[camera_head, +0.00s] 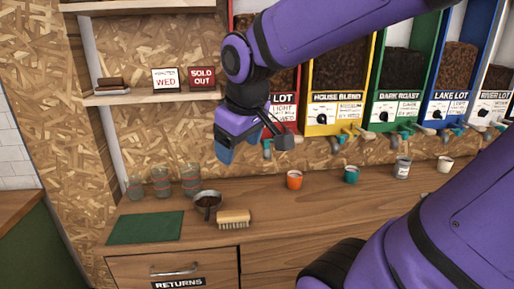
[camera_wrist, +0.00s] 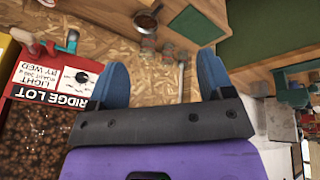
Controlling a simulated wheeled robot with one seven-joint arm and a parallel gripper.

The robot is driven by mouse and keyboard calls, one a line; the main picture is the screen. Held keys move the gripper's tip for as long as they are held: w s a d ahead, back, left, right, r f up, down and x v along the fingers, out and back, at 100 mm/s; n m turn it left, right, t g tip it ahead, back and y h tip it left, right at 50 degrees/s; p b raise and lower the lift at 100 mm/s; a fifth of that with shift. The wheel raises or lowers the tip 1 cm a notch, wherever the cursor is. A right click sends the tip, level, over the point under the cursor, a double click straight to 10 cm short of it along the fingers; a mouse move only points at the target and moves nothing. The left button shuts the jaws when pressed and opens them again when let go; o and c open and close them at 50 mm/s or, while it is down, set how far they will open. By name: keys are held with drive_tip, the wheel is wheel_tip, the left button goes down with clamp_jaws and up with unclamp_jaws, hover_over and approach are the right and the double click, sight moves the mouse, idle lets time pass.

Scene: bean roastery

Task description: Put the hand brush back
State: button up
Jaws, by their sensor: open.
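The hand brush (camera_head: 234,219) has a pale wooden back and light bristles. It lies on the wooden counter in the head view, just right of a metal pan with a dark inside. I cannot make it out clearly in the wrist view. My gripper (camera_head: 224,153) is raised well above the counter, in front of the board wall and apart from the brush. In the wrist view its two blue fingers (camera_wrist: 162,70) are spread with nothing between them.
The pan (camera_head: 207,203), a green mat (camera_head: 146,228) and several glasses (camera_head: 161,182) stand left of the brush. Orange (camera_head: 294,180) and teal (camera_head: 351,175) cups stand right. Bean dispensers (camera_head: 338,100) and a sign shelf (camera_head: 150,98) are above. A RETURNS drawer (camera_head: 205,268) is below.

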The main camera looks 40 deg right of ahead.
drive_tip(key=s+a+r+m+t+y, duration=0.1)
drive_tip(key=s+r+m, duration=0.1)
drive_tip(key=s, duration=0.5)
drive_tip(key=shift+s+a, duration=0.2)
drive_tip(key=shift+a, duration=0.2)
idle(0.7)
